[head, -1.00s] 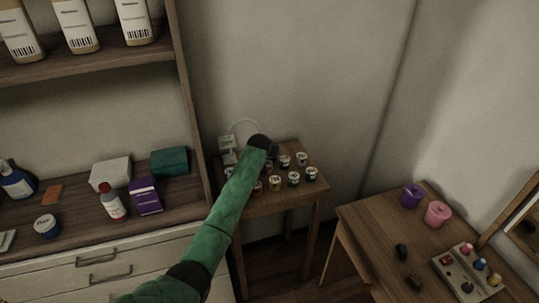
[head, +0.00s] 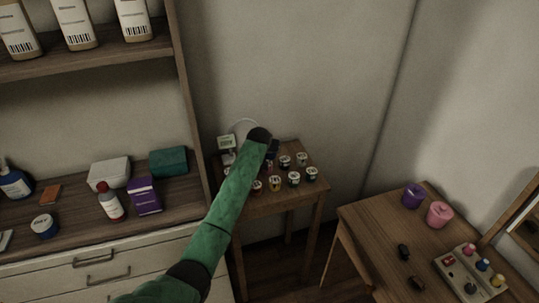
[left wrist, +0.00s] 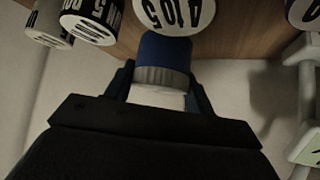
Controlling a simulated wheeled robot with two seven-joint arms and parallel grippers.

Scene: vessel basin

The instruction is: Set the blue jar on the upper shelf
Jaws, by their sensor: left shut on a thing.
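My left gripper (left wrist: 161,82) is shut on a blue jar (left wrist: 165,52) with a pale ribbed ring and a white part, which sits between the fingers in the left wrist view. In the head view my left arm reaches over the small table (head: 262,208); its dark end hides most of the gripper, and a dark blue bit shows beside it. I cannot tell whether the jar touches the tabletop. The upper shelf (head: 92,59) is at the upper left, above the counter. My right gripper is not in view.
Several small jars (head: 294,179) with printed lids crowd the small table. Tall labelled bottles (head: 76,22) stand on the upper shelf. Purple (head: 413,196) and pink pots are at right.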

